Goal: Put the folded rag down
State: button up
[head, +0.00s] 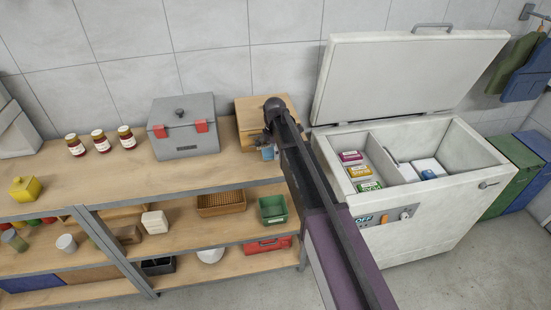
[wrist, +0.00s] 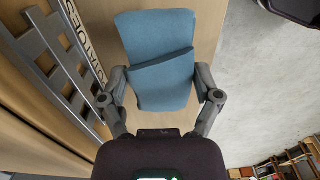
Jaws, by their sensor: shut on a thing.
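The folded rag is a blue cloth (wrist: 155,85) with a fold line across it. It fills the space between the two grey fingers of my gripper (wrist: 160,76) in the wrist view, and the fingers are shut on its sides. In the head view, a small part of the blue rag (head: 268,153) shows below my gripper (head: 266,143), near the right end of the shelf's wooden top (head: 120,175). My arm covers part of this area. Wood lies behind the rag in the wrist view; whether they touch cannot be told.
A wooden box (head: 246,120) stands behind my gripper, and a grey lidded box (head: 184,142) with red latches stands left of it. Several jars (head: 100,141) stand farther left. An open chest freezer (head: 440,205) is at the right. Bare wood lies before the grey box.

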aim_at(275, 162)
jog(key=shift+d+f+b, duration=0.1)
jog(key=shift+f+b, duration=1.3)
jog(key=shift+f, duration=0.35)
jog(key=shift+f, duration=0.1)
jog(key=o, duration=0.8)
jog(key=shift+r, duration=0.25)
notch_tip(275, 162, up, 12)
jog(key=p, duration=1.2)
jog(key=shift+s+f, duration=0.1)
